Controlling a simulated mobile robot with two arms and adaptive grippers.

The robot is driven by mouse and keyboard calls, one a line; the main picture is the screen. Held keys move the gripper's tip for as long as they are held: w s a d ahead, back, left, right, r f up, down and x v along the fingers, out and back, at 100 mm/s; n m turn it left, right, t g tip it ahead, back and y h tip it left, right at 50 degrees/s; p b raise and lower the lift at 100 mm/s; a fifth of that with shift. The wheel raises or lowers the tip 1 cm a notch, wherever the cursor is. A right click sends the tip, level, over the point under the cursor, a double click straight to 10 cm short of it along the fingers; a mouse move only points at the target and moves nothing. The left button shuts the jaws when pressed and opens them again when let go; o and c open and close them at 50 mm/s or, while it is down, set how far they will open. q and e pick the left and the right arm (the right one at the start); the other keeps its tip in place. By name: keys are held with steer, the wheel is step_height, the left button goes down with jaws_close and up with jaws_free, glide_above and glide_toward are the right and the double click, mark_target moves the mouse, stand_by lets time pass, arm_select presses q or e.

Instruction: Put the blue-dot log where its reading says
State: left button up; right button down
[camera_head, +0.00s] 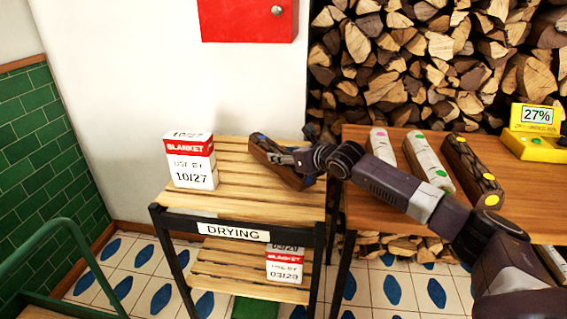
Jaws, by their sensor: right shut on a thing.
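The blue-dot log (268,150) is dark brown with a blue dot at its far end. It is at the right side of the top slatted shelf of the rack labelled DRYING (235,206). I cannot tell if it rests on the slats or is just above them. My right gripper (303,160) is shut on its near part and hides some of it. The yellow meter (535,142) at the far right reads 27%. My left gripper is not in view.
A BLANKET box (190,162) marked 10/27 stands on the top shelf's left; another (285,264), marked 03/29, is on the lower shelf. Pink-dot (379,142), green-dot (428,162) and yellow-dot (472,170) logs lie on the wooden table (360,190). The shelf's middle is clear.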

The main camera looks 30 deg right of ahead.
step_height(320, 180, down, 2)
steer(key=shift+w, duration=0.1)
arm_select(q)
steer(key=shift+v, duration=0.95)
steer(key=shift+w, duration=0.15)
arm_select(e)
steer(key=c, duration=1.6)
jaws_free()
steer(key=shift+f, duration=0.25)
steer(key=o, duration=0.4)
steer(key=shift+o, duration=0.2)
steer(key=shift+r, duration=0.15)
steer(key=shift+s+d+r, duration=0.1)
steer(key=shift+s, duration=0.3)
steer(key=p+v, duration=0.1)
steer(key=v, duration=0.8)
steer(key=shift+s, duration=0.35)
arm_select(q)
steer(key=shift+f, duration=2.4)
arm_select(e)
steer(key=shift+v, duration=0.85)
